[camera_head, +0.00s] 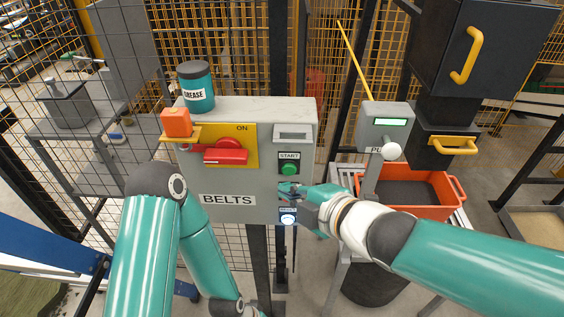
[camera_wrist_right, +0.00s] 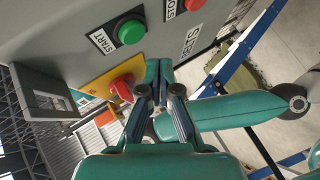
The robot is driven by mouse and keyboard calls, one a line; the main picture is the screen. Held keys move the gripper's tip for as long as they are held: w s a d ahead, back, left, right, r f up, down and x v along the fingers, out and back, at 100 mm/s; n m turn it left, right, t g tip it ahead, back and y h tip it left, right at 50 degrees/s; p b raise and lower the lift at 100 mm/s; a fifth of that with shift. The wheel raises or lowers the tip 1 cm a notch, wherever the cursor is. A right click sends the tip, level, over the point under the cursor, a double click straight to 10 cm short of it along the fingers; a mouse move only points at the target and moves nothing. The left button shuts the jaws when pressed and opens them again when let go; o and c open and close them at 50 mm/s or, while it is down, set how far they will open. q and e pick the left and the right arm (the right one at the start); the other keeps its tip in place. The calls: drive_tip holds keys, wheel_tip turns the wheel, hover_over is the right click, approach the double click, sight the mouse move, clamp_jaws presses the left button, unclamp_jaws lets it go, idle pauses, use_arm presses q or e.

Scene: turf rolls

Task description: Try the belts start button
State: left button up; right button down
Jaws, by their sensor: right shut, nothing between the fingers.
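The grey belts box (camera_head: 225,184) has a green start button (camera_head: 289,168) under a START label; it also shows in the right wrist view (camera_wrist_right: 131,32). My right gripper (camera_head: 283,189) is shut and empty in front of the box, just below the start button in the head view. In the wrist view its fingertips (camera_wrist_right: 158,72) are apart from the button, off to its lower right. A red stop button (camera_wrist_right: 194,4) shows there at the top edge; the gripper hides it in the head view. My left arm hangs at the left; its gripper is out of view.
A red switch handle (camera_head: 226,156) sits on a yellow ON plate, with an orange block (camera_head: 176,123) beside it. A grease can (camera_head: 196,88) stands on the box. A lit button (camera_head: 288,218) is below. An orange crate (camera_head: 431,205) stands right.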

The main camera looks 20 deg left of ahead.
drive_tip(key=shift+w+a, duration=0.2)
drive_tip(key=shift+w, duration=0.5)
drive_tip(key=shift+w+p, duration=0.15)
drive_tip(key=shift+p, duration=0.25)
idle(0.6)
drive_tip(key=shift+w+a, duration=0.1)
drive_tip(key=shift+w, duration=0.35)
drive_tip(key=shift+w+a+r+p, duration=0.1)
drive_tip(key=shift+w+a+p, duration=0.05)
drive_tip(key=shift+w+p, duration=0.35)
idle(0.5)
drive_tip(key=shift+s, duration=0.25)
drive_tip(key=shift+s+d+b, duration=0.25)
drive_tip(key=shift+s+b, duration=0.35)
drive_tip(key=shift+s, duration=0.1)
